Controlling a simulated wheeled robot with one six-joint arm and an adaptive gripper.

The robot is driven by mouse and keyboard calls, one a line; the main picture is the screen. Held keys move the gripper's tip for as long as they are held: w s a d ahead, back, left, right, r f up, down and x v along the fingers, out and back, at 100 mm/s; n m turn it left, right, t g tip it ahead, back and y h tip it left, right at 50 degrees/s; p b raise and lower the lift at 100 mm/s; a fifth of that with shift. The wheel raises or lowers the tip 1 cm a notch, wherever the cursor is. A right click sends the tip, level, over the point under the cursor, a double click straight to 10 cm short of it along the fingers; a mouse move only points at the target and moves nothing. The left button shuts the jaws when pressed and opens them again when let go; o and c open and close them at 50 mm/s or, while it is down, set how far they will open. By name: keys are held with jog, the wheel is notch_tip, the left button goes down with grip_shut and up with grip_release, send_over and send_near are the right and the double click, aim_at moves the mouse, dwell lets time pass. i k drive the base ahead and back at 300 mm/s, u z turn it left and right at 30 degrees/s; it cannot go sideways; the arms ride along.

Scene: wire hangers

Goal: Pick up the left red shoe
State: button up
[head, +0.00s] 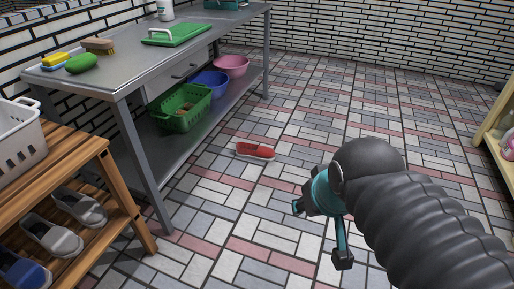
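A red shoe (255,151) with a pale sole edge lies on the tiled floor, to the right of the metal table. Only one red shoe is in view. My gripper (318,232) is in front of the shoe and to its right in the picture, apart from it. Its two dark-tipped fingers are spread wide, with nothing seen between them. My dark ribbed arm covers the lower right of the view and hides the floor behind it.
A metal table (128,72) stands at left, with a green basket (181,108), blue bowl (209,83) and pink bowl (231,66) on its lower shelf. A wooden rack (92,150) with grey shoes (52,237) is at lower left.

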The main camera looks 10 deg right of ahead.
aim_at(260, 153)
jog(key=u, duration=0.25)
jog(key=i, duration=2.05)
jog(key=u, duration=0.4)
